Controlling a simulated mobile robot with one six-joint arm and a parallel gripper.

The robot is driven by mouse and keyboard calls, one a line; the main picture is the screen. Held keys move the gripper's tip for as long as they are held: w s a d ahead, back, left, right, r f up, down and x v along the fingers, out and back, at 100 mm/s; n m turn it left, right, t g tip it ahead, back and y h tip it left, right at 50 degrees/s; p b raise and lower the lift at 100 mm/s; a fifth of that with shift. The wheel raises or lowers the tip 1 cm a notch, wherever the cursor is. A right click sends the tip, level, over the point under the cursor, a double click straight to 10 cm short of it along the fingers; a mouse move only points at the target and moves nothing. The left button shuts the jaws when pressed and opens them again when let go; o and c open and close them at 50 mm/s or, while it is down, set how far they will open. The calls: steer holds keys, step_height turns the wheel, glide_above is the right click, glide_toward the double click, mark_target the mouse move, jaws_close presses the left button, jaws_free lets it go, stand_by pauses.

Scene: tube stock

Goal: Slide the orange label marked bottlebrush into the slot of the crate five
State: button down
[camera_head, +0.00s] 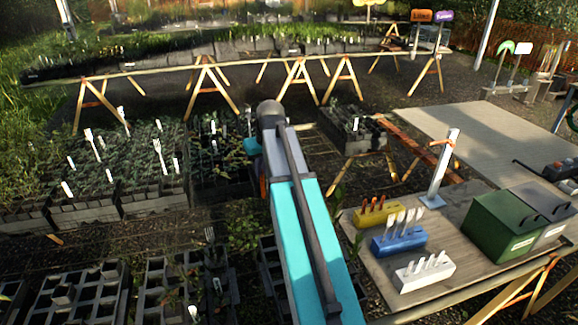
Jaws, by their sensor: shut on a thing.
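My arm reaches up and away through the middle of the view. Its elbow and links hide what lies behind them, and I cannot make out my gripper's fingers or anything in them. A yellow block (377,215) on the wooden table at the right holds a few upright orange labels (373,203). No lettering on them is readable, so I cannot tell which is marked bottlebrush. Black crates of plants (90,213) stand on the ground at the left, several with white labels upright. I cannot read a number five on any crate.
The wooden table (450,215) also carries a blue block (399,243), a white block (424,273), a green bin (500,228), a grey bin (545,215) and a white post (440,165). Empty black crates (75,295) lie front left. Trestle benches stand behind.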

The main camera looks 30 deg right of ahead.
steer(key=s+a+r+n, duration=0.1)
steer(key=a+r, duration=0.1)
steer(key=a, duration=2.2)
steer(key=shift+s+a+r+y+b, duration=0.2)
steer(key=shift+s+a+y+b, duration=0.1)
steer(key=shift+s+a+b, duration=0.1)
steer(key=shift+d, duration=0.15)
